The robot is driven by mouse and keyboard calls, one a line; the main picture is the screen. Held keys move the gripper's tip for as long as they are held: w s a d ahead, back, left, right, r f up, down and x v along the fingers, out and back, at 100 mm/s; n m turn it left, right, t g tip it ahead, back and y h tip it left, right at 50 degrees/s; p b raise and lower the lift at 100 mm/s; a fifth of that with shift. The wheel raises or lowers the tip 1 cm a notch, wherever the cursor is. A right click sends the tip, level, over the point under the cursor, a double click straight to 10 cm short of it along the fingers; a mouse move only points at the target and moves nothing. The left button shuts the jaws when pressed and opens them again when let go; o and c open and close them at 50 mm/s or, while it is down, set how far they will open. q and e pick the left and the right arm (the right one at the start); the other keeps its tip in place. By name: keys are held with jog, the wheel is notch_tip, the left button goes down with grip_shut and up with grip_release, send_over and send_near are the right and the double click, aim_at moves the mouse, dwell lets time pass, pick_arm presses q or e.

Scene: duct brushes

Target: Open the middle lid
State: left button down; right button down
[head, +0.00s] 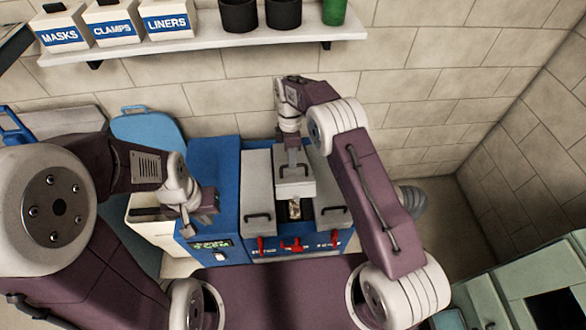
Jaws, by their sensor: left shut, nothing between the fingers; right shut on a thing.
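A blue machine (213,188) with three grey lids stands against the wall. The middle lid (294,188) is raised and sits further back than its neighbours. A dark opening with a small pale and brown thing (295,209) in it shows below its front edge. The left lid (257,187) and right lid (331,201) lie flat, each with a dark handle. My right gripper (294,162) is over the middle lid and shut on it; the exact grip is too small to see. My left gripper (189,226) is shut and empty at the machine's left side.
Red valves (291,245) and a small display line the machine's front. A shelf (200,45) above carries labelled bins, black cups and a green one. A white bin (150,222) and blue board (150,135) stand left. A green cabinet (540,290) is at lower right.

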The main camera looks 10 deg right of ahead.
jog(key=shift+w+d+r+p, duration=0.1)
jog(key=shift+w+r+p, duration=0.15)
jog(key=shift+w, duration=0.25)
jog(key=shift+w+r+p, duration=0.2)
jog(key=shift+w, duration=0.25)
jog(key=shift+w+r+p, duration=0.3)
jog(key=shift+w+p, duration=0.2)
jog(key=shift+w, duration=0.3)
